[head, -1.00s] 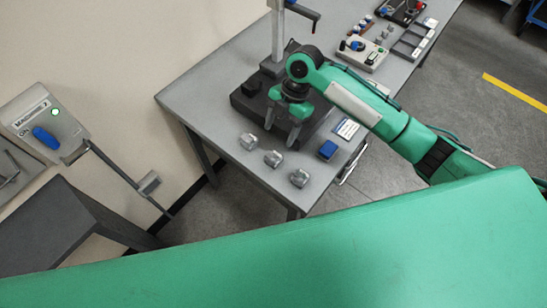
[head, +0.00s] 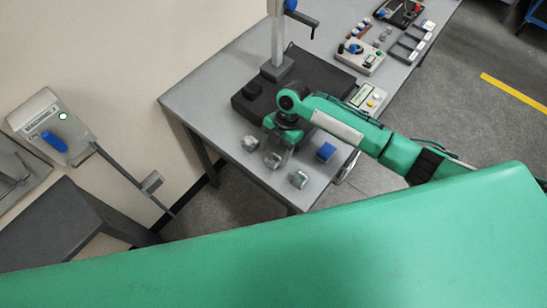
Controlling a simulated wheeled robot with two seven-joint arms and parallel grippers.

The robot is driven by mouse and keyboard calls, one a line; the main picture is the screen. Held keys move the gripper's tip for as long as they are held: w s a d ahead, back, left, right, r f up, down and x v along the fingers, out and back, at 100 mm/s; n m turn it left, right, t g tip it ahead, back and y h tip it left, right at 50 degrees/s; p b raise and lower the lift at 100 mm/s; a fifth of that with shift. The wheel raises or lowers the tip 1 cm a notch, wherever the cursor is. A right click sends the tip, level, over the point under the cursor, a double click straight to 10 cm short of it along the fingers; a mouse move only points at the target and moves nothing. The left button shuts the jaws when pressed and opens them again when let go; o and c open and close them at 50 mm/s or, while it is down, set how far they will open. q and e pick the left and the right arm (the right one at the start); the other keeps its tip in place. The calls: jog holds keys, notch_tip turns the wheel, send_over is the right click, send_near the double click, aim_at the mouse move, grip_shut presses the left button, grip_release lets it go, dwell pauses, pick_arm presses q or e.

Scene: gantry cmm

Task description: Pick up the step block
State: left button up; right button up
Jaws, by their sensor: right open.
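Three small silver metal blocks stand in a slanting row on the front of the grey table: a left block (head: 250,142), a middle block (head: 272,160) and a front block (head: 298,179). They are too small to tell which is the step block. My right gripper (head: 279,153) points down over the middle block, with its fingers open close to it and partly covering it. I cannot tell whether it touches the block. My left gripper is not in view.
A blue block (head: 326,151) sits right of the row. A dark plate (head: 318,79) carrying a column stand (head: 277,69) lies behind my right gripper. A control box (head: 361,57) and trays (head: 411,43) are at the back right. The table's left front corner is bare.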

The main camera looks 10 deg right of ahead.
aim_at(274, 155)
jog(key=shift+p+x, duration=0.55)
jog(key=shift+x, duration=1.2)
jog(key=shift+w+d, duration=0.1)
jog(key=shift+d, duration=0.1)
jog(key=c, duration=1.2)
jog(key=shift+o, duration=0.2)
